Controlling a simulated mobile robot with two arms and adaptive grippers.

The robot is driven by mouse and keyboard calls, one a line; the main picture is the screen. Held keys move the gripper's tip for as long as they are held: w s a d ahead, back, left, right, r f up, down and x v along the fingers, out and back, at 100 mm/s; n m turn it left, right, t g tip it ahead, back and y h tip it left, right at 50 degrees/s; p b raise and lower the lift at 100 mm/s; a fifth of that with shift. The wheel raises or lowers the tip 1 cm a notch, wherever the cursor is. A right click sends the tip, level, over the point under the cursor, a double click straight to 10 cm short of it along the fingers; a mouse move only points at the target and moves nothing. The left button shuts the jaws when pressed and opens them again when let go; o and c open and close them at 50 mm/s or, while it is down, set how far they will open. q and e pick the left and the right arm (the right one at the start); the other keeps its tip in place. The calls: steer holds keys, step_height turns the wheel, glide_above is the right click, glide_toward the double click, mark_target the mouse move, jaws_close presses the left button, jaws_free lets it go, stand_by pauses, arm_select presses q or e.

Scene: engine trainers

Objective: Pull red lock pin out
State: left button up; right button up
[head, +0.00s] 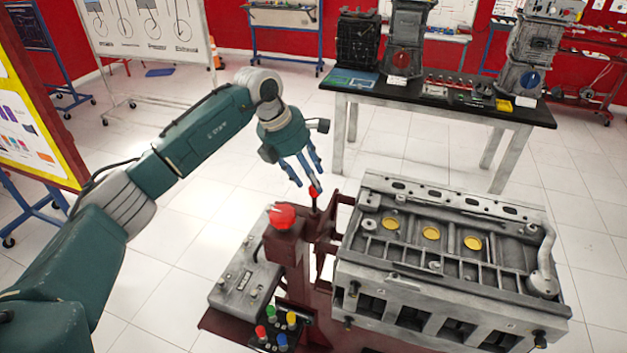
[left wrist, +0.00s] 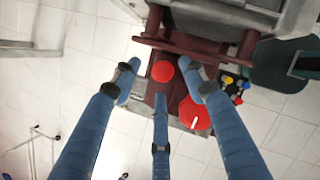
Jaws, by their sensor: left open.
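The red lock pin (head: 314,191) stands upright on the dark red engine stand, beside the engine block. Its round red top (left wrist: 162,71) shows between the fingertips in the left wrist view. My left gripper (head: 308,181) is open, its blue fingers pointing down just above the pin in the head view. In the left wrist view the three fingers (left wrist: 160,80) spread around the red top, with gaps on each side. I cannot tell whether any finger touches it. My right gripper is not in view.
A larger red knob (head: 281,216) stands on a post close to the pin. The engine block (head: 450,250) is on the right. A grey control box (head: 245,282) and coloured buttons (head: 277,328) sit below. A black-topped table (head: 440,98) stands behind.

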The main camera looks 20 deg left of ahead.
arm_select(q)
steer(key=v, duration=1)
steer(key=shift+d, duration=0.25)
